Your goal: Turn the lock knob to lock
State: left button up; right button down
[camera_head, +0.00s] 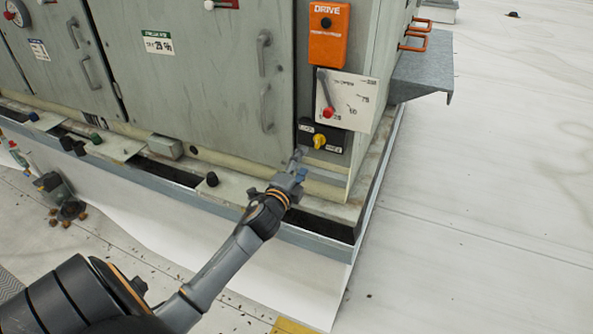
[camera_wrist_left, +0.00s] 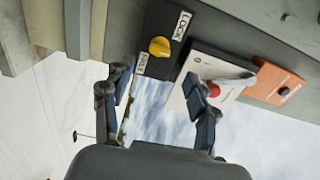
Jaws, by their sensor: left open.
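The yellow lock knob (camera_head: 319,141) sits on a black plate (camera_head: 334,138) low on the grey cabinet's right part. In the left wrist view the knob (camera_wrist_left: 159,46) shows on its black plate, with a LOCK label (camera_wrist_left: 181,26) on one side and a second label (camera_wrist_left: 142,62) on the other. My left gripper (camera_head: 300,155) is just below and left of the knob in the head view. In the left wrist view its two fingers (camera_wrist_left: 158,92) stand apart, with nothing between them, and the knob is ahead of them, apart. My right gripper is not in view.
A white dial panel with a red-knobbed lever (camera_head: 327,112) is right above the black plate. An orange DRIVE box (camera_head: 328,35) is higher up. Door handles (camera_head: 266,108) stick out at left. A metal ledge (camera_head: 423,72) juts out at right.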

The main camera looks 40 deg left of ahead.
pick_arm(q)
jog(key=shift+v, duration=1.55)
jog(key=s+d+f+n+g, duration=0.1)
jog(key=s+f+n+g, duration=0.1)
jog(key=f, duration=0.8)
jog(key=s+d+f+n+g, duration=0.1)
jog(key=f+g, duration=0.1)
jog(key=f, duration=0.7)
jog(key=s+d+f+n+g+h, duration=0.1)
jog(key=s+d+f+n+g, duration=0.15)
jog(key=s+f, duration=0.65)
jog(key=s+d+f+n+g+h, duration=0.1)
jog(key=s+d+f+n+g, duration=0.3)
jog(key=f, duration=0.8)
jog(key=s+d+f+n+g, duration=0.1)
jog(key=s+f, duration=0.4)
jog(key=s, duration=0.6)
jog(key=s+d+f+n+g+h, duration=0.1)
jog(key=s+d+f+g, duration=0.2)
jog(key=s+f, duration=0.3)
jog(key=s+d+f+n+g+h, duration=0.1)
jog(key=s+d+f, duration=0.3)
jog(key=s, duration=1.2)
jog(key=shift+d+f+g, duration=0.2)
jog(key=shift+f+g, duration=0.35)
jog(key=shift+f, duration=0.15)
